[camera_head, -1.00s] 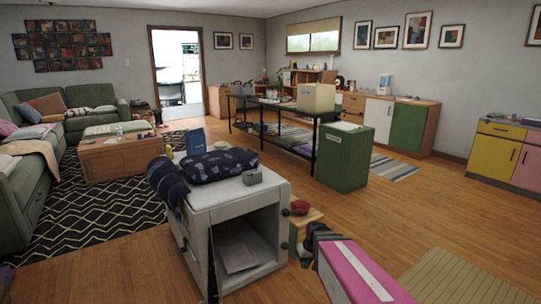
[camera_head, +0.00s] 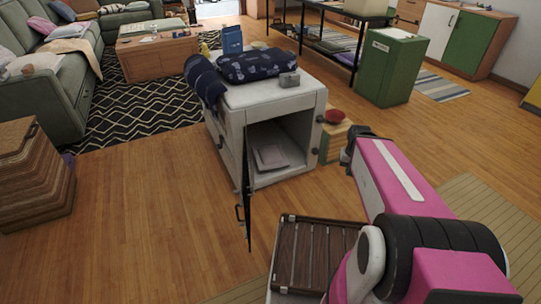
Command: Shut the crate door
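The crate (camera_head: 230,133) is a white box in the middle of the head view, its front opening dark inside with a pale flat item (camera_head: 270,157) on its floor. Its dark door (camera_head: 247,188) stands open, swung out from the left edge of the opening and seen nearly edge-on, with a small handle (camera_head: 239,213). My pink and black arm is at the lower right, to the right of the crate and apart from the door. The dark end of the arm (camera_head: 352,148) shows near the crate's right side, but the fingers cannot be made out.
A slatted wooden item (camera_head: 312,252) lies in front. Brown stacked blocks (camera_head: 35,175) stand left; floor between is clear.

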